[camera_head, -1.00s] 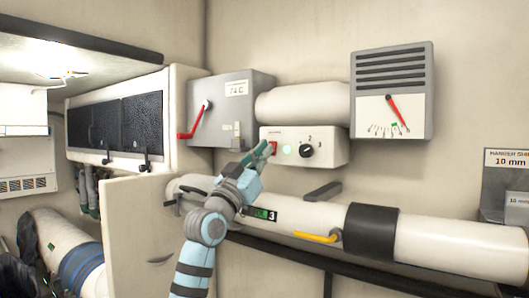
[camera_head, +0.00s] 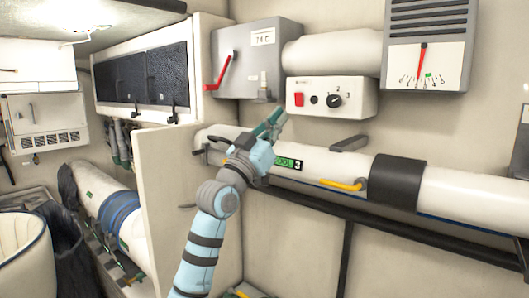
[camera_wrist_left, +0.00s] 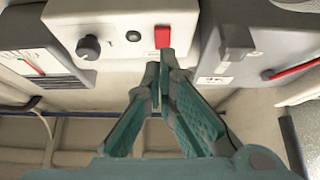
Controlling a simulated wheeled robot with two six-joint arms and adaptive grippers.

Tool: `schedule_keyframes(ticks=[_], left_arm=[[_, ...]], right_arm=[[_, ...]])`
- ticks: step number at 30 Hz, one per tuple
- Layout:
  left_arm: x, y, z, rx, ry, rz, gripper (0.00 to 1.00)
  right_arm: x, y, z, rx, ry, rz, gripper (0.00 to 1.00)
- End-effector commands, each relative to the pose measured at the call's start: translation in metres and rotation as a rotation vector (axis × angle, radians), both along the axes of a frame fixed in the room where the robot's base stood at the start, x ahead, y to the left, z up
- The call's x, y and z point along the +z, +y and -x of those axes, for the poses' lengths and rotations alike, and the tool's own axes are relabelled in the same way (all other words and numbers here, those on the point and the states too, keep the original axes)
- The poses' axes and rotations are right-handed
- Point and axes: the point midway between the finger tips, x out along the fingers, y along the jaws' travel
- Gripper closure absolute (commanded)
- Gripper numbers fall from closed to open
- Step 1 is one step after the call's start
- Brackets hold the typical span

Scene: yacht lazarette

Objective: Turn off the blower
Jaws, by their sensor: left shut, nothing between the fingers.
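The white control box (camera_head: 335,96) on the wall carries a red switch (camera_head: 299,99), a small dark indicator lamp (camera_head: 314,99) and a black knob (camera_head: 334,101). My left gripper (camera_head: 279,114) is shut and empty, just below and left of the box in the head view. In the left wrist view, the fingertips (camera_wrist_left: 156,68) sit just short of the red switch (camera_wrist_left: 162,37), apart from it as far as I can tell. The dark lamp (camera_wrist_left: 134,36) and the knob (camera_wrist_left: 89,47) show there too. My right gripper is out of view.
A gauge (camera_head: 428,55) with a red needle hangs right of the box. A grey box with a red lever (camera_head: 224,70) is on the left. A white pipe (camera_head: 440,196) with a yellow handle (camera_head: 343,185) runs below.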

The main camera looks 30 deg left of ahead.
Motion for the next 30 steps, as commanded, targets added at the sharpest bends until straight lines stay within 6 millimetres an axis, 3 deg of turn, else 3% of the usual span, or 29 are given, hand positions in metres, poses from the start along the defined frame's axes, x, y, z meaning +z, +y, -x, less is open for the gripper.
schedule_keyframes(ticks=[1,3,9,30], left_arm=[[-0.019,-0.001,0.005,-0.002,0.003,-0.003,1.00],[-0.033,-0.003,0.013,-0.008,0.002,-0.002,1.00],[-0.062,-0.002,0.031,-0.012,0.003,-0.002,1.00],[-0.072,0.000,0.038,-0.010,0.009,-0.001,1.00]], right_arm=[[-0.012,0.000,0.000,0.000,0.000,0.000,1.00],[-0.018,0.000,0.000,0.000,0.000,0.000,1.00],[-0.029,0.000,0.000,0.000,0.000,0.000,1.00],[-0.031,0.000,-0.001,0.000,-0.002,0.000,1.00]])
